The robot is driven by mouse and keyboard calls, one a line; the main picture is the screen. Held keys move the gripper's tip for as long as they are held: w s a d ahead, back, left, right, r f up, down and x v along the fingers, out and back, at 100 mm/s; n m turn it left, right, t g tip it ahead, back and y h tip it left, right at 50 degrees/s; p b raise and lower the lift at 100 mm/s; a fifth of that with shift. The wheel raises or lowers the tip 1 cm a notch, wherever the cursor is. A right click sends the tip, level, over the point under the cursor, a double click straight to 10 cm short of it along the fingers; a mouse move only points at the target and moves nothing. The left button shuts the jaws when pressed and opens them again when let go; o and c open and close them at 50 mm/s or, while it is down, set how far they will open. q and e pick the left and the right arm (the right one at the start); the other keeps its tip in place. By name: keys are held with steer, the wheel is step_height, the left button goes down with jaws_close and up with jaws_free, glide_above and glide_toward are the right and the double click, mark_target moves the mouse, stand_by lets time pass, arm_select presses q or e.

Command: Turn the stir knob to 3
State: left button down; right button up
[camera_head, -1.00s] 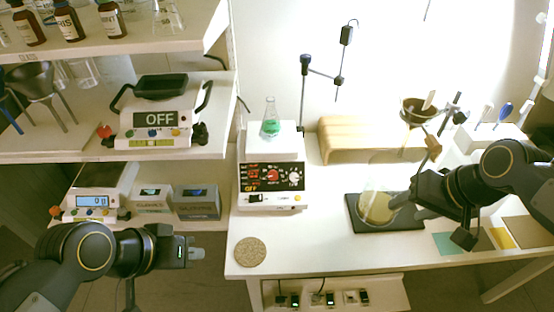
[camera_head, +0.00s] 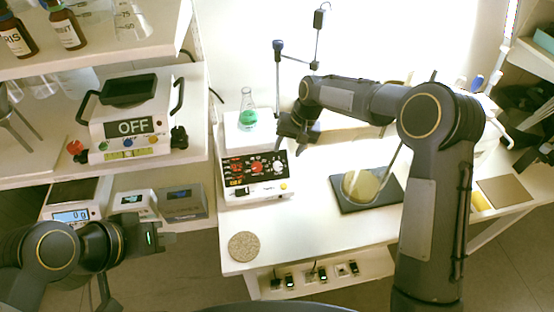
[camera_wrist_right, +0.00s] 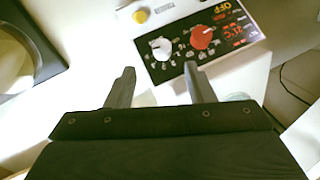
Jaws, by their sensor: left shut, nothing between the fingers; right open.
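The hotplate stirrer (camera_head: 256,190) stands on the bench with a dark front panel, a red knob (camera_head: 254,168) and a white knob (camera_head: 279,166). The right wrist view also shows the red knob (camera_wrist_right: 201,37) and the white knob (camera_wrist_right: 160,48), which has markings around it; I cannot read which number it points to. A flask with green liquid (camera_head: 248,120) stands on top. My right gripper (camera_wrist_right: 159,70) is open and empty, its fingers apart near the panel, the white knob ahead between them. My left gripper (camera_head: 168,240) is shut and empty, left of the bench.
A round cork mat (camera_head: 244,247) lies at the bench's front left. Shelves with a device reading OFF (camera_head: 130,140) stand at left. The front middle bench is clear.

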mark_target(278, 166)
steer(key=p+x, duration=0.1)
steer(key=x, duration=0.7)
steer(key=shift+a+f, duration=0.15)
steer(key=shift+a, duration=0.1)
steer(key=c, duration=1)
